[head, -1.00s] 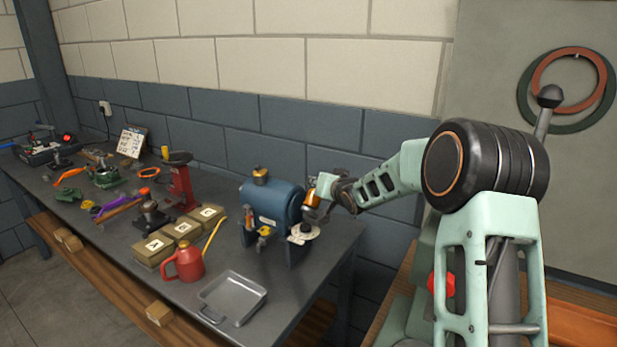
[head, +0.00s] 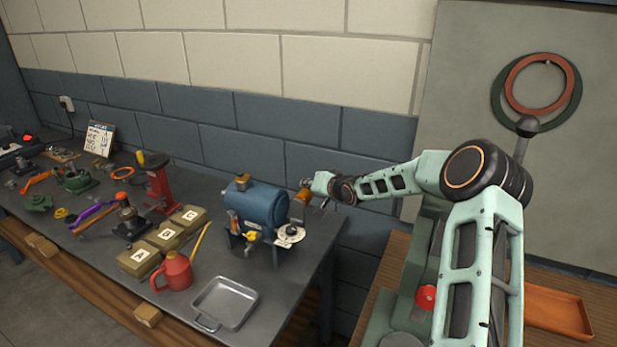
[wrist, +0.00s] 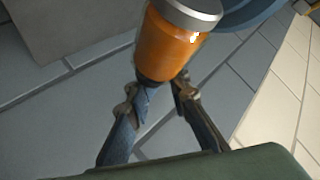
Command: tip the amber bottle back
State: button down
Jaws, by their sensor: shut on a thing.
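The amber bottle (wrist: 168,48) is held between the two fingers of my gripper (wrist: 162,92) in the wrist view. It has a wide grey metal end (wrist: 190,12) at the top of that view. In the head view the bottle (head: 304,195) is a small orange shape at the tip of my gripper (head: 308,188), just right of the blue cylindrical tank (head: 258,205). My gripper is shut on the bottle. Its exact tilt is hard to tell at this size. A pale round plate (head: 291,236) sits at the tank's right end, below the bottle.
A red oil can (head: 174,272), a metal tray (head: 224,303) and lettered boxes (head: 140,259) stand on the grey bench (head: 270,290) left of and in front of the tank. A red stand (head: 160,190) is farther left. The block wall is close behind.

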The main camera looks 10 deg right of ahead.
aim_at(311, 195)
jog(key=shift+s+f+g, duration=0.2)
jog(key=shift+s+f, duration=0.1)
jog(key=shift+f, duration=0.45)
jog(key=shift+s+f+g, duration=0.2)
jog(key=shift+s+f, duration=0.05)
jog(key=shift+f, duration=0.45)
jog(key=c, duration=1.6)
grip_release()
jog(key=shift+s+d+r, duration=0.1)
jog(key=shift+d, duration=0.05)
jog(key=shift+a+r, duration=0.1)
jog(key=shift+a, duration=0.15)
jog(key=shift+s, duration=0.1)
jog(key=w+d+r+v, duration=0.1)
jog(key=v, duration=1.1)
jog(key=shift+d+r, duration=0.2)
jog(key=shift+r, duration=0.1)
jog(key=shift+a, duration=0.15)
